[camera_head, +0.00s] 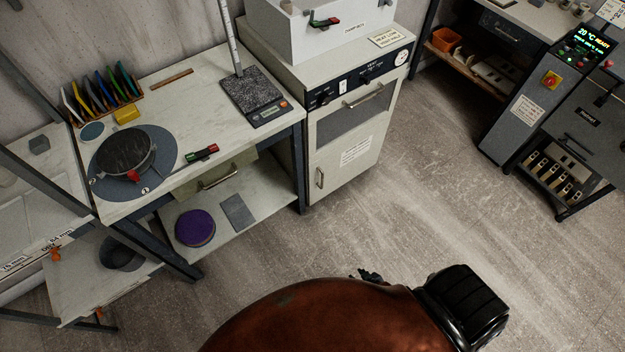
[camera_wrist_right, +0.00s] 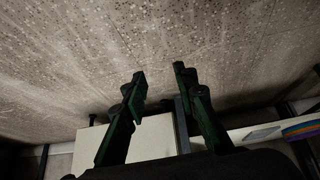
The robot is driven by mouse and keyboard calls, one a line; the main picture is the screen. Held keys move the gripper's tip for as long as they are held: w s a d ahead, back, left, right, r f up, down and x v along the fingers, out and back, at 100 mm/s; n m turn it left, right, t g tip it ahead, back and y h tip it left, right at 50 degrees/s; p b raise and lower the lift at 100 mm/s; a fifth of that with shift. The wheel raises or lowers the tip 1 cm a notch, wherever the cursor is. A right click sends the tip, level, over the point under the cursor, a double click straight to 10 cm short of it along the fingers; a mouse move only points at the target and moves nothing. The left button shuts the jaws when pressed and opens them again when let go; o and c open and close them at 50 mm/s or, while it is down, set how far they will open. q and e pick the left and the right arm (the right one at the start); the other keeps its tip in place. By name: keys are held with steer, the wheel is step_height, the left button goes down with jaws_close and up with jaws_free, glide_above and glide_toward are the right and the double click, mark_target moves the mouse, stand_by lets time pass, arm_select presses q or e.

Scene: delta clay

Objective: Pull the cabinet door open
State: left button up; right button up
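The pale cabinet (camera_head: 295,72) stands right of the workbench in the head view. Its lower door (camera_head: 343,160) looks shut, with a white label on it. A short upright metal handle (camera_head: 320,178) sits near the door's left edge. My right gripper (camera_head: 370,277) shows only as a small dark tip beyond my brown arm, over the floor and apart from the cabinet. In the right wrist view its two fingers (camera_wrist_right: 160,75) are spread with nothing between them. A pale panel, probably the cabinet, lies behind them there. My left gripper is not in view.
Above the door is a darker front with a bar handle (camera_head: 363,97) and a knob panel. The workbench (camera_head: 195,85) stands at left, with a purple disc (camera_head: 195,228) on its lower shelf. A grey machine (camera_head: 520,120) stands at right. The floor before the cabinet is clear.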

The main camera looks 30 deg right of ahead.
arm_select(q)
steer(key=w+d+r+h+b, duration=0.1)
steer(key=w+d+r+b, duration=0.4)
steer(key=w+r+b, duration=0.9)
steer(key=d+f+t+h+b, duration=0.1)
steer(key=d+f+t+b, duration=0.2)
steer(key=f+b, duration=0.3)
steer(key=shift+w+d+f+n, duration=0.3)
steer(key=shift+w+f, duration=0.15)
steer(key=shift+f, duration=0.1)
arm_select(e)
steer(key=shift+w+d+r+m+t+h, duration=0.3)
steer(key=shift+w+d+r+t, duration=1.55)
steer(key=shift+w, duration=5.4)
steer(key=shift+w+d+r+m+t+h, duration=0.3)
steer(key=shift+w+d+r+t, duration=0.5)
steer(key=shift+w+r+t, duration=4.25)
steer(key=shift+w+d+r+m+g+h, duration=0.3)
steer(key=shift+w+d+r+g, duration=0.95)
steer(key=shift+w, duration=8.15)
steer(key=shift+r, duration=0.15)
steer(key=shift+c, duration=0.5)
jaws_close()
